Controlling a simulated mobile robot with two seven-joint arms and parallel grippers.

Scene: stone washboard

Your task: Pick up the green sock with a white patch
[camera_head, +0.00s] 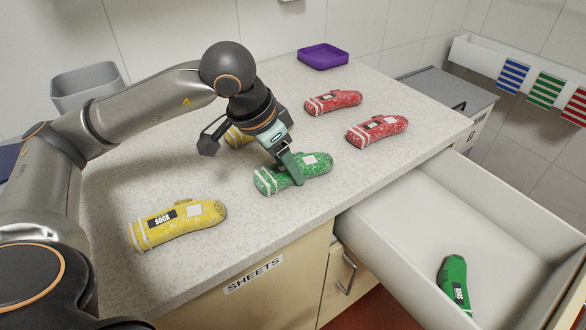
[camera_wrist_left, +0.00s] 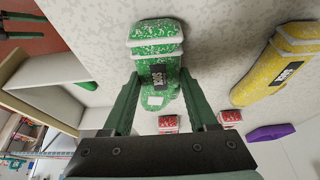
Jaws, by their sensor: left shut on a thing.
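A green sock with a white patch (camera_head: 316,161) lies on the speckled countertop near its front edge. My left gripper (camera_head: 293,168) reaches down over its middle and is shut on it. In the left wrist view the green sock (camera_wrist_left: 157,50) lies between the two fingers of the gripper (camera_wrist_left: 158,100), with white bands at its far end and a black label. The sock appears to rest on the counter still. Another green sock (camera_head: 455,280) lies in the open drawer. My right gripper is not in view.
Two red socks (camera_head: 333,101) (camera_head: 377,129) lie farther back. A yellow sock (camera_head: 180,224) lies front left, another (camera_head: 236,137) is partly behind my gripper. A purple tray (camera_head: 323,56) and grey bin (camera_head: 86,86) stand at the back. The open white drawer (camera_head: 400,262) juts out at right.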

